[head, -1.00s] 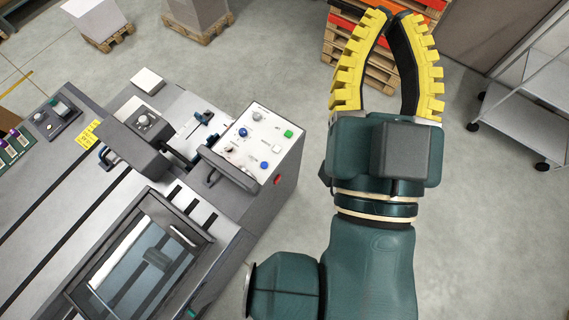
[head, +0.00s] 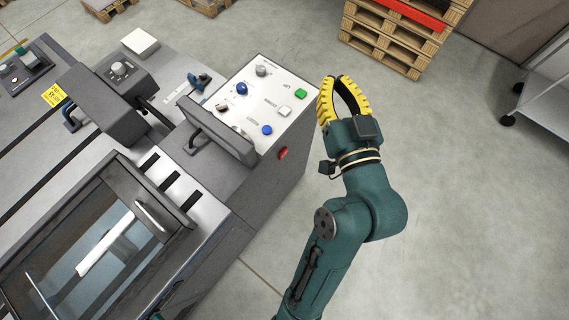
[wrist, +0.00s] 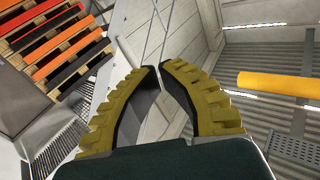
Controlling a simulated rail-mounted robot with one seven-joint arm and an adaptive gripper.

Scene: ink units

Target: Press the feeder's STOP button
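The feeder's control panel (head: 256,104) is a pale sloped plate on the grey machine at centre left of the head view. It carries a green button (head: 300,94), a white button (head: 285,111), blue knobs or buttons (head: 267,130) and a grey knob (head: 262,71). A red piece (head: 283,153) sits on the machine's side below the panel. The labels are too small to read, so I cannot tell which is STOP. My gripper (head: 335,80), with yellow ribbed fingers, is empty, its tips drawn together, right of the panel and apart from it. The wrist view shows no panel.
A grey hinged guard or handle (head: 218,131) stands up along the panel's left edge. A pallet stack (head: 397,38) stands behind my gripper and a metal cart (head: 545,85) at the far right.

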